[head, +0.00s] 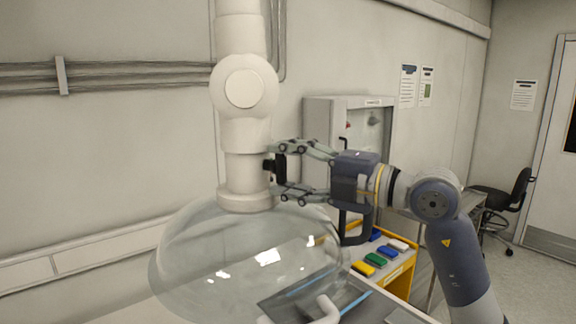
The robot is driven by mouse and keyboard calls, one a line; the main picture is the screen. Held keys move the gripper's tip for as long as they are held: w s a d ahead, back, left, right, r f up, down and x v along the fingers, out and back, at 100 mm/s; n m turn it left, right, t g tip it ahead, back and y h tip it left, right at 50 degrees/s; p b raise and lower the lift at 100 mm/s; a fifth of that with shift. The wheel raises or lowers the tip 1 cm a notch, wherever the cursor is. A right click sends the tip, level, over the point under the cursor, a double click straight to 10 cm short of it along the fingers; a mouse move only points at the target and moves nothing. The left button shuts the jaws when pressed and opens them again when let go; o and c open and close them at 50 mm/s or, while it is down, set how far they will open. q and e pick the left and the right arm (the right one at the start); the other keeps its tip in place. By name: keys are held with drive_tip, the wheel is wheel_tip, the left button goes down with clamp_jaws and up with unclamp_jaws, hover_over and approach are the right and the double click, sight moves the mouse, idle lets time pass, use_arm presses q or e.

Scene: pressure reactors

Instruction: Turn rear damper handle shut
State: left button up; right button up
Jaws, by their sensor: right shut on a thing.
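A white extraction arm (240,130) hangs down at the centre, with a round joint and a clear dome hood (200,260) at its lower end. A small black damper handle (269,165) sticks out from the right side of the white pipe, just above the hood. My right gripper (280,168) reaches in from the right, its fingers pointing left. My left gripper is out of view.
A grey wall cabinet (320,110) stands behind my right gripper. A yellow rack (402,273) with several coloured blocks is below it. A black chair (508,203) and a door (556,150) are at the far right. Pipes run along the left wall.

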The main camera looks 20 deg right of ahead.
drive_tip(key=shift+m, duration=0.4)
drive_tip(key=o, duration=1.1)
drive_tip(key=shift+d, duration=0.1)
drive_tip(key=shift+c, duration=0.2)
drive_tip(key=v, duration=1.2)
drive_tip(key=shift+f, duration=0.1)
